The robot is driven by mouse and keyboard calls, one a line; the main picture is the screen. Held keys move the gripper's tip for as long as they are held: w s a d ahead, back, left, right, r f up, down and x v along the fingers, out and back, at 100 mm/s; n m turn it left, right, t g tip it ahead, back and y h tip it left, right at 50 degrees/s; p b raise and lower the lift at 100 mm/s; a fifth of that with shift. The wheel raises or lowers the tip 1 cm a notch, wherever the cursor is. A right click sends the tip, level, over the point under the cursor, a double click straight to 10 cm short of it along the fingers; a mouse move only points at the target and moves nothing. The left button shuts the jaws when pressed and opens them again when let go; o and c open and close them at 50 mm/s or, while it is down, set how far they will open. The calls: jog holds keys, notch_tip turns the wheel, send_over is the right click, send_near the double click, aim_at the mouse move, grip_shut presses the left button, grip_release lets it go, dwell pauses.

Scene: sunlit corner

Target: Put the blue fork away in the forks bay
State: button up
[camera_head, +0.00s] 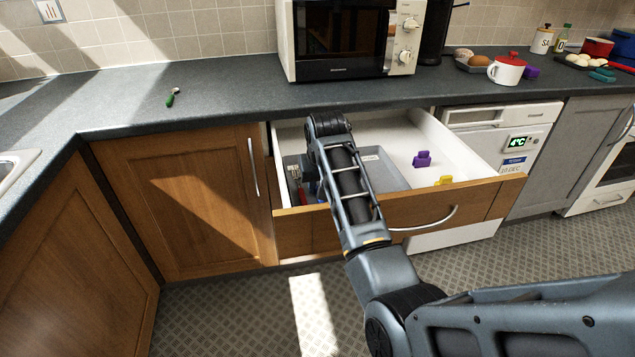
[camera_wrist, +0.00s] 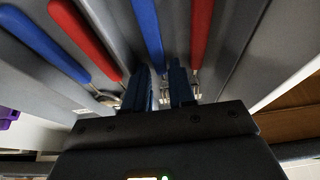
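A blue-handled utensil (camera_wrist: 148,30), which looks like the blue fork, lies in a bay of the grey tray, its metal end running down between my fingers. My gripper (camera_wrist: 160,88) is low over the tray, fingers apart with a narrow gap; I see no firm contact with the utensil. A red-handled utensil (camera_wrist: 201,35) lies just right of it in the same bay. Across a divider to the left lie another blue handle (camera_wrist: 42,42) and a red handle (camera_wrist: 84,40). In the head view my arm hides the gripper and much of the grey tray (camera_head: 392,178).
The open drawer (camera_head: 450,150) holds the tray at its left, with a purple object (camera_head: 422,158) and a yellow object (camera_head: 444,180) to the right. The microwave (camera_head: 350,40) stands above the drawer.

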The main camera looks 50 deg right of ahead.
jog(key=v, duration=1.2)
jog(key=shift+r+p, duration=0.15)
jog(key=shift+p, duration=0.3)
